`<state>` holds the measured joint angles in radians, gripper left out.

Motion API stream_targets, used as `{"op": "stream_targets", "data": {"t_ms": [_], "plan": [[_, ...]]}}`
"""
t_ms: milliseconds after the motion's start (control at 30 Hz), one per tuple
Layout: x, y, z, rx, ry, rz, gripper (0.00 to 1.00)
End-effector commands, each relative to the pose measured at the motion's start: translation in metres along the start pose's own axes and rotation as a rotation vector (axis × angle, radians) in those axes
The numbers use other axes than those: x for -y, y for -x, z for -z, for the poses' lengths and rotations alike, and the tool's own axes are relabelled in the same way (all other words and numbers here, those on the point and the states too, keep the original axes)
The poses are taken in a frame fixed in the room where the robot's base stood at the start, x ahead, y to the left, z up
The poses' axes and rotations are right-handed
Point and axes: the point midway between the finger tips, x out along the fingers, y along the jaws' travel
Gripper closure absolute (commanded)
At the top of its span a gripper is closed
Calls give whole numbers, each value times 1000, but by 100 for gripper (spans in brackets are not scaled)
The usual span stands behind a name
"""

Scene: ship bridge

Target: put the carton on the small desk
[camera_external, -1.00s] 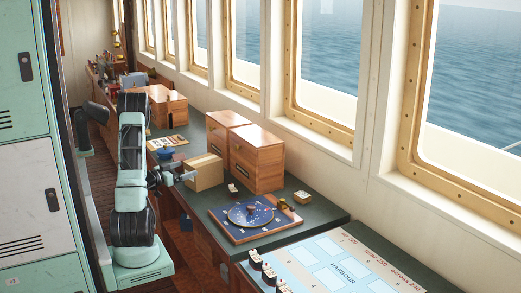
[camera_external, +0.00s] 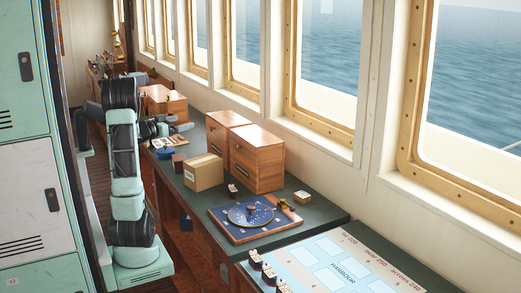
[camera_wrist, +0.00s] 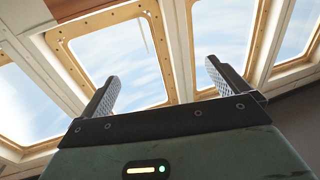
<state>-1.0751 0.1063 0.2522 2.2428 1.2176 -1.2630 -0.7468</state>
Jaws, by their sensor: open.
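The carton (camera_external: 203,172), a tan cardboard box with a small white label, stands upright on the long dark green counter (camera_external: 310,217). It is left of two wooden drawer boxes. My gripper (camera_external: 186,129) is open and empty, above the counter beyond the carton and clear of it. In the wrist view, its two grey fingers (camera_wrist: 161,70) stand wide apart with only windows and ceiling behind them. I cannot tell which surface is the small desk.
Wooden drawer boxes (camera_external: 257,158) stand close beside the carton. A blue round star dial (camera_external: 250,213) lies in front of it. A small dark brown block (camera_external: 178,161) sits just behind it. Windows line the right wall; green lockers (camera_external: 25,150) stand at left.

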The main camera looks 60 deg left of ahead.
Motion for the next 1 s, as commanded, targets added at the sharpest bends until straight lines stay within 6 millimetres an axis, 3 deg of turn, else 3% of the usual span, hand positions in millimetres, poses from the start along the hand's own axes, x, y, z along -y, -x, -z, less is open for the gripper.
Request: {"op": "stream_targets", "data": {"t_ms": [33,367,667,833,1000], "plan": [[5,-4,9,8,-15,20,0],[68,-34,13,162,-169,283,0],[123,-52,10,520,-248,532,0],[116,-56,-3,825,-198,522,0],[76,-58,-10,1078,-109,352,0]]}}
